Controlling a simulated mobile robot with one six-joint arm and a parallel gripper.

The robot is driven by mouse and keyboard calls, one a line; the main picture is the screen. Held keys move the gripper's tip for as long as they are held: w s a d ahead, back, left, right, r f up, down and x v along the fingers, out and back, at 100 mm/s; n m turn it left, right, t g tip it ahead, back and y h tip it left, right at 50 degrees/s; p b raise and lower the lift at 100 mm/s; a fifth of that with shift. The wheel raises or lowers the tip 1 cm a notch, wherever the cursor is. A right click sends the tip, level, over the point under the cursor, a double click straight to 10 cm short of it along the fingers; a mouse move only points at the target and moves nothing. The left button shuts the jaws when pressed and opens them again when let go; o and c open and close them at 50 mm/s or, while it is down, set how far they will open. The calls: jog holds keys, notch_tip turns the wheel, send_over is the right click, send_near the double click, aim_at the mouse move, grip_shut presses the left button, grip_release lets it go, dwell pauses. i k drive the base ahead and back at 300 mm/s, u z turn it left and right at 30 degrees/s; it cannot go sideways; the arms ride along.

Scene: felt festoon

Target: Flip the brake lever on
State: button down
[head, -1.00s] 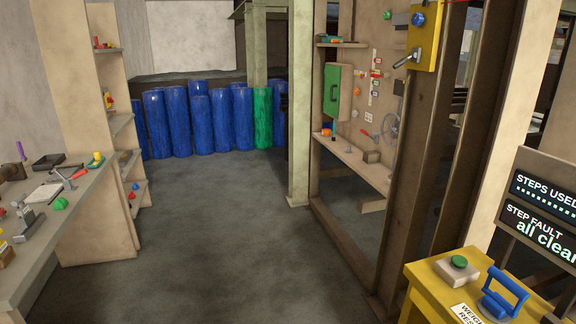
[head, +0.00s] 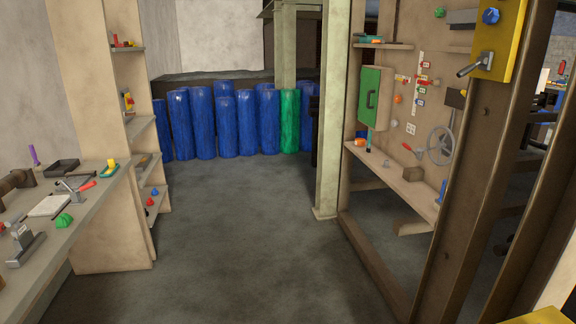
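No lever in view carries a label that I can read as the brake, so I cannot tell which is the brake lever. A grey metal lever (head: 474,66) sticks out to the left from the yellow panel (head: 508,40) at the upper right, below a blue knob (head: 490,16). A red-handled lever (head: 412,150) is on the board at the right, beside a grey handwheel (head: 441,142). A red-handled clamp (head: 76,186) lies on the left bench. My gripper is not in view.
The left bench (head: 88,210) and the right shelf (head: 398,182) flank a clear grey floor (head: 225,235). Blue barrels (head: 203,125) and a green one (head: 290,120) stand at the back. A pale post (head: 328,130) and a dark steel frame (head: 470,170) stand on the right.

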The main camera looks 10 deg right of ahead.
aim_at(406, 146)
jog(key=u, duration=0.15)
jog(key=i, duration=3.8)
jog(key=z, duration=0.1)
